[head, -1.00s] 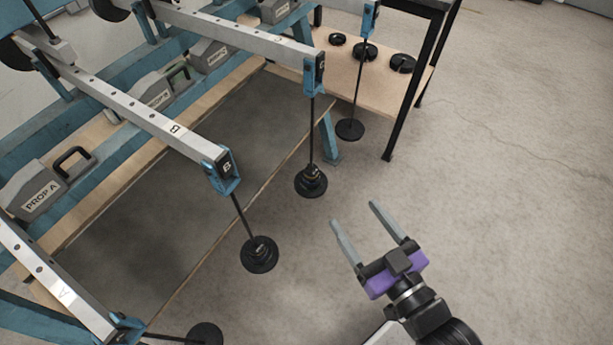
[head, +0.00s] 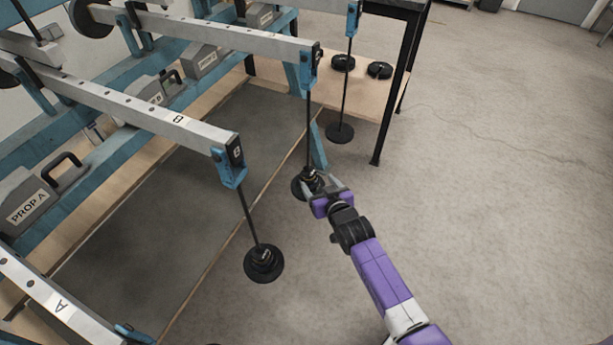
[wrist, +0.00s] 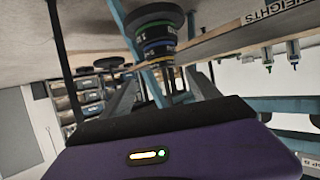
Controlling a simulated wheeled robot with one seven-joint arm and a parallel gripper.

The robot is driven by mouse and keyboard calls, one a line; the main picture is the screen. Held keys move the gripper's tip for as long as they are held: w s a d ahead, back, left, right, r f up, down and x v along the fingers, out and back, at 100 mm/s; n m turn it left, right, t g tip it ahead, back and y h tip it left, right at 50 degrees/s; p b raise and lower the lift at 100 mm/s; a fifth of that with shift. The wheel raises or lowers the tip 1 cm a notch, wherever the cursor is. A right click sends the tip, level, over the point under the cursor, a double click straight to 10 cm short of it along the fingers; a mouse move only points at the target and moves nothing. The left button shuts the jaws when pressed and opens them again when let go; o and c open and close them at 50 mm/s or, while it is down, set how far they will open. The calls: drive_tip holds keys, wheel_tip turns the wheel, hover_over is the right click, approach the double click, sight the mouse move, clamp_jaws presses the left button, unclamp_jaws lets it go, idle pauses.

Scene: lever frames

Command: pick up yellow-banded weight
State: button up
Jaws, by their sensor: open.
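A hanging rod with a stack of dark discs (head: 304,188) hangs from the second beam end in the head view. The wrist view, which looks upside down, shows this stack close up, with thin green, blue and yellow bands. The yellow-banded weight (wrist: 158,53) sits in it beside the blue-banded one (wrist: 155,43). My gripper (head: 322,187) is at the stack, its fingers partly hidden in the head view. In the wrist view my gripper (wrist: 163,78) is open, fingers either side of the rod near the stack. I cannot tell whether they touch it.
A bare hanger (head: 340,132) hangs behind. Loose black discs (head: 380,70) lie on a wooden shelf with black legs. The floor to the right is clear.

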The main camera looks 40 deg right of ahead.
sight(309, 169)
drive_tip(key=b+x, duration=0.2)
drive_tip(key=x, duration=0.5)
drive_tip(key=shift+w+a+r, duration=0.1)
drive_tip(key=shift+w+a, duration=0.05)
drive_tip(key=shift+a, duration=0.05)
drive_tip(key=shift+r, duration=0.1)
drive_tip(key=c, duration=1.4)
drive_tip(key=shift+r+p, duration=0.4)
drive_tip(key=shift+r, duration=0.35)
wheel_tip(309, 169, up, 3)
drive_tip(key=shift+f+p, duration=0.25)
drive_tip(key=shift+p, duration=0.15)
drive_tip(key=shift+s+d+b, duration=0.4)
drive_tip(key=shift+s+d, duration=0.65)
drive_tip(key=shift+s, duration=1.75)
drive_tip(key=shift+s+d+b, duration=0.35)
drive_tip(key=shift+s+d, duration=0.65)
drive_tip(key=shift+s, duration=1.8)
drive_tip(key=shift+s+d+b, duration=0.4)
drive_tip(key=shift+s+d, duration=0.65)
drive_tip(key=shift+s, duration=1.8)
